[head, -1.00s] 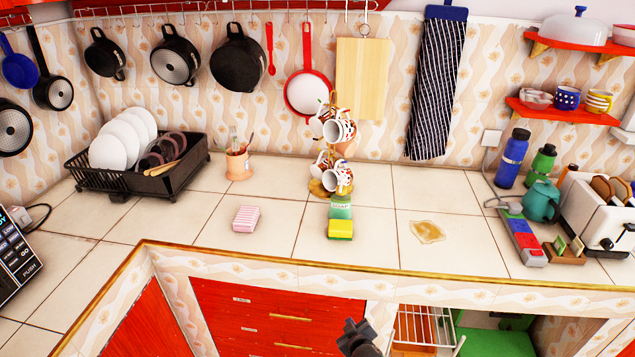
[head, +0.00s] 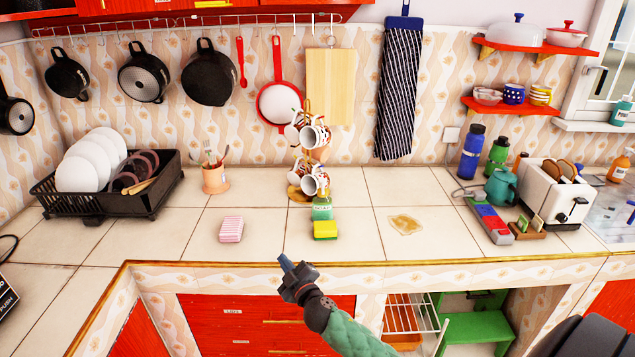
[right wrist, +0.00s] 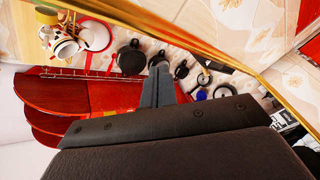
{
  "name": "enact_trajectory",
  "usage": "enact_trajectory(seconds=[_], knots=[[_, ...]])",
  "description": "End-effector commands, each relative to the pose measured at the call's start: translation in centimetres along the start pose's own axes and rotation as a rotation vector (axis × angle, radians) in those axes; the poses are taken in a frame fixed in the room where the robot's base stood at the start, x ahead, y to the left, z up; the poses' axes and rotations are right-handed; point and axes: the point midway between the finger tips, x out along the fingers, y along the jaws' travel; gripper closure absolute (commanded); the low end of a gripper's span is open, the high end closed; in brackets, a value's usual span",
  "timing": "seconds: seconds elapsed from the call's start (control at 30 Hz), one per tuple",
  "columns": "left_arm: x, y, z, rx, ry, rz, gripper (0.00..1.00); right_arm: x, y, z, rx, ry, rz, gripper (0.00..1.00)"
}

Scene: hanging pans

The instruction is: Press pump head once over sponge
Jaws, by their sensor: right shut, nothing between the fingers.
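A yellow and green sponge (head: 325,231) lies on the tiled counter near its front edge. A green and white soap bottle (head: 321,210) stands just behind it, in front of the mug tree; I cannot make out its pump head. My right gripper (head: 285,263) is at the counter's front edge, left of the sponge and nearer to me, apart from both. It is shut and empty. In the right wrist view its fingers (right wrist: 158,86) are together. My left gripper is out of view.
A mug tree (head: 309,150) stands close behind the bottle. A pink striped block (head: 231,228) lies left of the sponge, a brown spill (head: 405,224) to the right. A dish rack (head: 110,190) is at left, a toaster (head: 553,195) at right. An orange bottle (head: 619,168) stands far right.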

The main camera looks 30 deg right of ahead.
Motion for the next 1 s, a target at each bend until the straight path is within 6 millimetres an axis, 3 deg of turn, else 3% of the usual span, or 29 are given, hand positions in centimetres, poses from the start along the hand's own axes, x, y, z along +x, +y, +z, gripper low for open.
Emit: enact_trajectory(seconds=[0.3,0.5,0.6,0.77,1.0], knots=[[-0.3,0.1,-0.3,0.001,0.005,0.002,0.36,5.9,5.5,-8.7,-0.317,0.425,-0.052,1.00],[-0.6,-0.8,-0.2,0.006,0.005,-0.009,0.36,8.3,7.6,-11.9,-0.567,0.617,-0.174,1.00],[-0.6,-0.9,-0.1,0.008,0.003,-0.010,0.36,9.4,8.7,-12.5,-0.701,0.673,-0.254,1.00],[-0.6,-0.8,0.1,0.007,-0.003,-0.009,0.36,11.2,11.1,-11.9,-0.918,0.697,-0.403,1.00],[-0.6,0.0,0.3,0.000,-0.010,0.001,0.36,13.9,17.4,-8.5,-1.226,0.569,-0.645,1.00]])
